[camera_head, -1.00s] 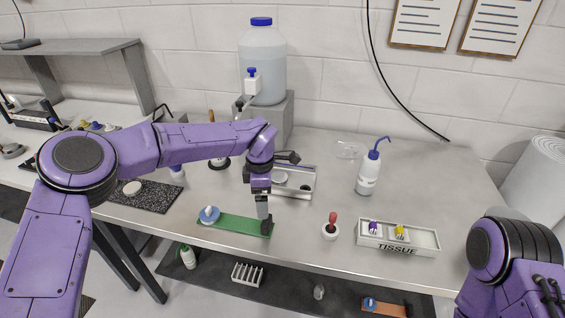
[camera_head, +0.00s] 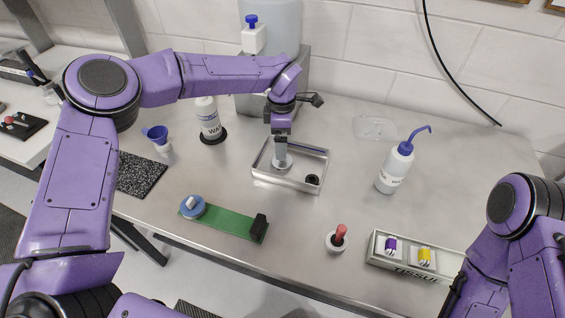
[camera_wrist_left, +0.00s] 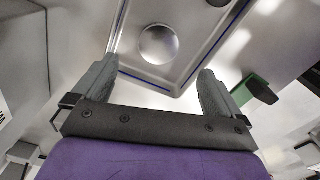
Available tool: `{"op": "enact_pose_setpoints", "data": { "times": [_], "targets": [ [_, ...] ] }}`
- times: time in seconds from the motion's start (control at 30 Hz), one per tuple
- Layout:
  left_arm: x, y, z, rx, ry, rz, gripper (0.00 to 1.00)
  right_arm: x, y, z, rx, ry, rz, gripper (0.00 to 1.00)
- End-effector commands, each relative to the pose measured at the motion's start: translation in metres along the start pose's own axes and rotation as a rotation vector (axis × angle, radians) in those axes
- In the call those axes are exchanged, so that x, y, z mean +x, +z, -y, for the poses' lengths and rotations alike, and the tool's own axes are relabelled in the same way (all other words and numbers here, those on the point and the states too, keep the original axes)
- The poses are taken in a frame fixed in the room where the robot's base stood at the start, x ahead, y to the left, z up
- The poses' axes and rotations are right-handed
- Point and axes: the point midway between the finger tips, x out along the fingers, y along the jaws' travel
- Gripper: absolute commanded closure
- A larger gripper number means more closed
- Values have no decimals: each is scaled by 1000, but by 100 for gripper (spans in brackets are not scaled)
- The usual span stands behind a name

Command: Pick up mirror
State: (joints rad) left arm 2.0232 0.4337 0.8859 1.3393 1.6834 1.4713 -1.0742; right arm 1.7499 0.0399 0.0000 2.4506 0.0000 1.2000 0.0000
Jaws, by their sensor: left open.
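A round silvery disc, which looks like the mirror (camera_wrist_left: 158,44), lies flat in a shallow metal tray (camera_head: 262,178). In the head view the disc (camera_head: 281,163) is partly hidden by my left gripper (camera_head: 282,156). That gripper points down over the tray. In the left wrist view its two grey fingers (camera_wrist_left: 163,66) are spread apart with nothing between them, and the disc lies beyond the fingertips. A green board (camera_head: 225,221) in front of the tray carries a blue round piece (camera_head: 192,206) and a black block (camera_head: 258,227). My right gripper is not in view.
A small black ring (camera_head: 312,180) lies at the tray's right end. A wash bottle (camera_head: 395,168), a red-topped bulb (camera_head: 338,238) and a tissue box (camera_head: 390,265) stand to the right. A labelled bottle (camera_head: 208,122) and a large container (camera_head: 271,38) stand behind.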

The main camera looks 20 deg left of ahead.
Motion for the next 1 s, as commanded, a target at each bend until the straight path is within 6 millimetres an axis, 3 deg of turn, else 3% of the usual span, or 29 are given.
{"op": "enact_pose_setpoints", "data": {
  "times": [0.03, 0.27, 0.5, 0.73, 0.77, 0.93, 0.97, 1.0],
  "targets": [
    [21, 0, 0, 1, 0, -1, 0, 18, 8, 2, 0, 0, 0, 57],
    [41, 0, 0, 2, 1, -1, 0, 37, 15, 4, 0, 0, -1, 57],
    [80, -1, 0, 2, 2, -1, 0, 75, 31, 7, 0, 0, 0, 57],
    [78, -1, 0, 2, 1, 0, 0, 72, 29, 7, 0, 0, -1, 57],
    [78, -1, 0, 2, 1, 0, 4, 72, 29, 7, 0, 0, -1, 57],
    [78, -1, 0, 2, 1, 0, 59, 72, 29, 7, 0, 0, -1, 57],
    [78, -1, 0, 2, 1, -1, 66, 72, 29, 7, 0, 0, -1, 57],
    [78, -1, 0, 2, 1, 0, 66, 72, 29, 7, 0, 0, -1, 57]
  ]
}}
